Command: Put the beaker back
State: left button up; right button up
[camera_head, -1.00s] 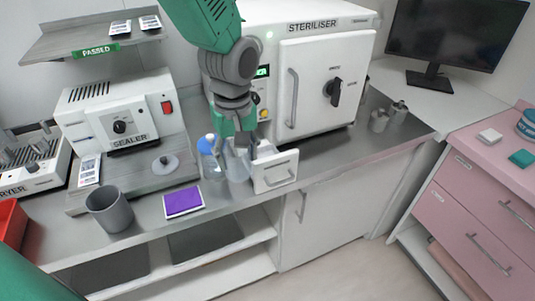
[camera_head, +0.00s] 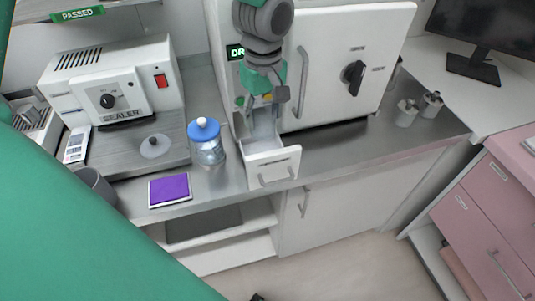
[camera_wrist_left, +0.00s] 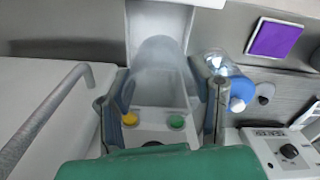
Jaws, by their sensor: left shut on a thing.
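My left gripper (camera_head: 262,108) is over the rear of an open white drawer (camera_head: 275,168) at the base of the steriliser (camera_head: 335,60). In the left wrist view the gripper (camera_wrist_left: 162,95) is shut on a clear beaker (camera_wrist_left: 160,65), with one finger on each side. The beaker overlaps the drawer (camera_wrist_left: 160,15) in that view, so I cannot tell how far above or inside it is. In the head view the beaker is hardly distinguishable between the fingers. My right gripper is not in view.
A blue-lidded jar (camera_head: 206,142) stands close left of the drawer. A purple pad (camera_head: 170,189), a grey cup (camera_head: 97,186) and the sealer (camera_head: 110,85) are farther left. Small metal containers (camera_head: 406,112) stand right of the steriliser. The counter strip right of the drawer (camera_head: 330,150) is clear.

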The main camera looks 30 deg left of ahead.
aim_at(266, 131)
pick_arm(q)
jog(key=f, duration=0.5)
jog(key=shift+w+d+f, duration=0.1)
jog(key=shift+w+f, duration=0.2)
jog(key=shift+w, duration=0.1)
jog(key=f, duration=0.3)
jog(key=shift+s+f, duration=0.1)
jog(key=shift+s, duration=0.15)
jog(key=shift+w+f, duration=0.15)
jog(key=shift+f, duration=0.35)
jog(key=o, duration=1.6)
jog(key=shift+c, duration=0.2)
notch_tip(266, 131, up, 12)
jog(key=shift+r, duration=0.1)
